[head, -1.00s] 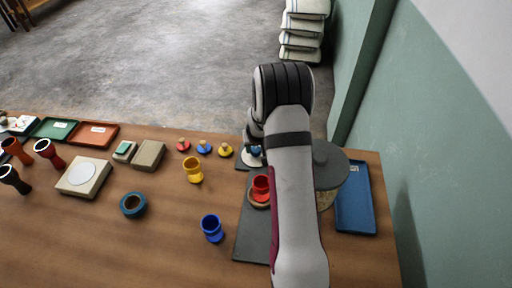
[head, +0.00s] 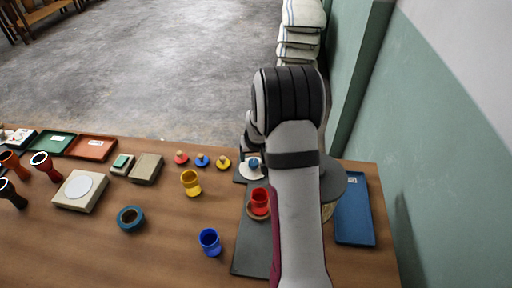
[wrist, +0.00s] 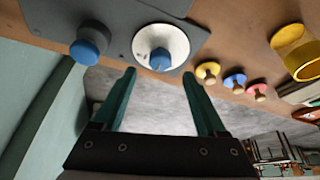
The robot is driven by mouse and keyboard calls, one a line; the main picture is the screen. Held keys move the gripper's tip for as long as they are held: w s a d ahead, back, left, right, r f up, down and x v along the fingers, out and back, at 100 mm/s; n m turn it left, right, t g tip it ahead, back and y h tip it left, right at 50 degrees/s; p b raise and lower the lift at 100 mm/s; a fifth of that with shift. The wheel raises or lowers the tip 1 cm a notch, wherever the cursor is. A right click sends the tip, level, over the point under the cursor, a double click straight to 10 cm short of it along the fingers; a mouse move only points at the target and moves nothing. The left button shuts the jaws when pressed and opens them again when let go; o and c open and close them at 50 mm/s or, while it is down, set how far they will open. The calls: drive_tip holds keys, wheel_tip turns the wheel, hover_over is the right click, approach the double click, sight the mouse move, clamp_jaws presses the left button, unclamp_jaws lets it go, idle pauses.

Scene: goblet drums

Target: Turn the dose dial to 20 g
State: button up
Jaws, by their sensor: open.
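The dose dial (wrist: 177,45) is a white disc with a blue knob (wrist: 160,60) at its centre, set on a dark grey panel. In the head view the dial (head: 245,170) shows just left of my arm. The knob has a pale pointer line; the scale marks are too small to read. My gripper (wrist: 159,74) is open and empty in the wrist view. Its two green fingertips lie just below the dial in the picture, one to each side, apart from the knob.
A second blue knob (wrist: 88,45) stands left of the dial in the wrist view. Small yellow, blue and red lids with knobs (head: 202,160) and a yellow cup (head: 190,182) sit to the left. A blue tray (head: 353,210) lies right.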

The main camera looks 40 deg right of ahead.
drive_tip(key=v, duration=1.1)
drive_tip(key=shift+s+a, duration=0.1)
